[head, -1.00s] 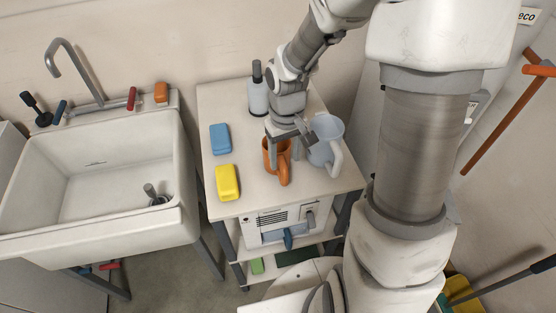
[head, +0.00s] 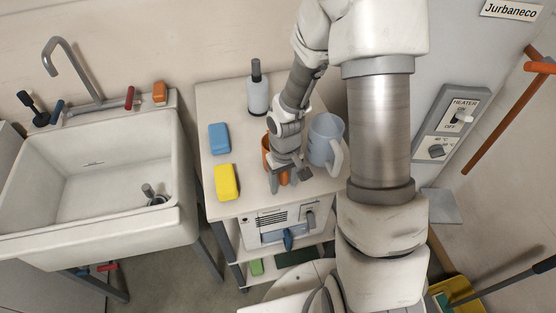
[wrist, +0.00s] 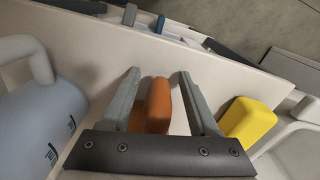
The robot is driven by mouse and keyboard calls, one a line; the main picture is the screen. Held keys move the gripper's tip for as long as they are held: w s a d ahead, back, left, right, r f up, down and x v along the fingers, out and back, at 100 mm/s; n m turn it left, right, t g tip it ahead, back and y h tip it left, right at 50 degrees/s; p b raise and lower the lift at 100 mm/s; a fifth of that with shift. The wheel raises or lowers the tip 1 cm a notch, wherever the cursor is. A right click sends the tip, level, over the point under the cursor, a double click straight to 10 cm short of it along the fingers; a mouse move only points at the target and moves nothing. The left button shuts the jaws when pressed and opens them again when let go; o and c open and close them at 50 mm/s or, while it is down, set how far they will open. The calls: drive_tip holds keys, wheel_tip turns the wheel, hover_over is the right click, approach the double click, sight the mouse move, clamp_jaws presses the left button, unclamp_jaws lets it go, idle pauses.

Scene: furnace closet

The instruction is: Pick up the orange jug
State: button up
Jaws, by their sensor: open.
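The orange jug (head: 266,151) stands on the small table, mostly hidden behind my gripper in the head view. My gripper (head: 288,178) is open and low over the jug, pointing down. In the wrist view an upright orange part of the jug (wrist: 158,104), seemingly its handle, shows between the two spread fingers of my gripper (wrist: 158,76). The left finger looks close to the orange part, with a wider gap on the right; I cannot tell whether it touches.
A pale blue jug (head: 325,140) stands close on the right. A yellow sponge (head: 227,182), a blue sponge (head: 219,138) and a grey bottle (head: 257,95) share the table (head: 222,98). A sink (head: 95,165) is at left, a heater panel (head: 450,125) at right.

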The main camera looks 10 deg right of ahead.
clamp_jaws()
idle(1.4)
